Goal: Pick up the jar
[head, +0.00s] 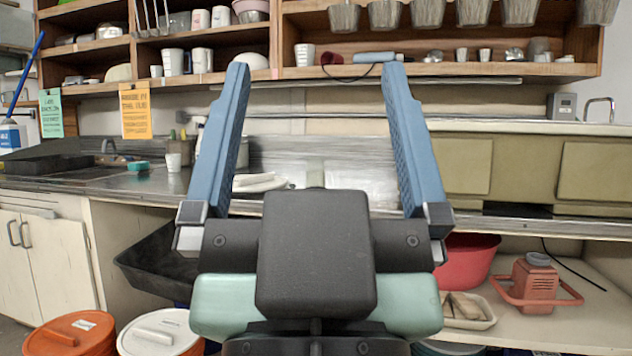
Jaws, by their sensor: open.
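My gripper (316,74) fills the middle of the head view. Its two blue fingers stand wide apart and point away toward the shelves, with nothing visible between their tips. I cannot tell for sure which thing is the jar. A small pale greenish top (316,179) shows just over the gripper's dark body, which hides whatever lies below it. A small white cup (174,162) stands on the counter to the left of the gripper. A dark container is partly hidden behind the left finger.
The metal counter (130,183) runs along the wall, with a white plate-like item (258,183) near the left finger. Wooden shelves (450,70) above hold cups and hanging containers. Below are a red basin (466,258), an orange bucket (70,335) and a white-lidded bucket (160,332).

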